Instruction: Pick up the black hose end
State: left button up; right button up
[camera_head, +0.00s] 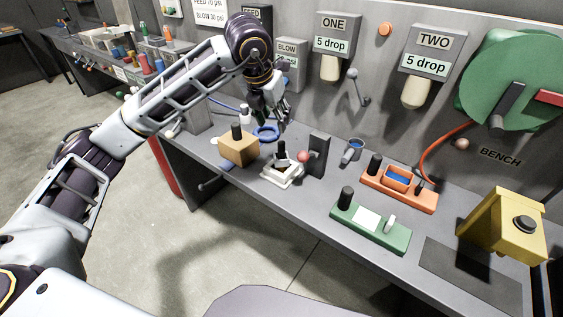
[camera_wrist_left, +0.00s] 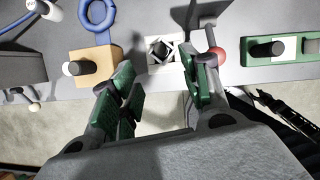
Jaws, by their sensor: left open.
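My left gripper (camera_head: 274,104) is open and empty above the back left of the bench. In the left wrist view its two green-padded fingers (camera_wrist_left: 163,90) are spread apart, with the white square holder (camera_wrist_left: 165,64) beyond them. A black upright piece (camera_head: 281,150) stands in that holder (camera_head: 283,182); it shows end-on in the wrist view (camera_wrist_left: 160,50). Another black cylinder (camera_head: 236,131) stands on a tan block (camera_head: 240,151). I cannot tell for certain which black piece is the hose end. My right gripper cannot be made out.
A blue ring (camera_head: 266,131) lies behind the holder. A dark upright block (camera_head: 319,156) with a red ball (camera_head: 303,156) stands close right of it. Orange (camera_head: 410,199) and green (camera_head: 384,232) fixtures and a yellow box (camera_head: 502,222) stand farther right. Dispensers (camera_head: 338,36) hang behind.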

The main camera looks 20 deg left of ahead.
aim_at(282, 142)
pick_arm(q)
jog(key=x, duration=0.8)
jog(key=shift+d+p, duration=0.1)
jog(key=shift+p, duration=0.2)
jog(key=shift+f, duration=0.35)
pick_arm(e)
jog(key=shift+s+a+r, duration=0.3)
jog(key=shift+s+a, duration=0.2)
jog(key=shift+s, duration=0.1)
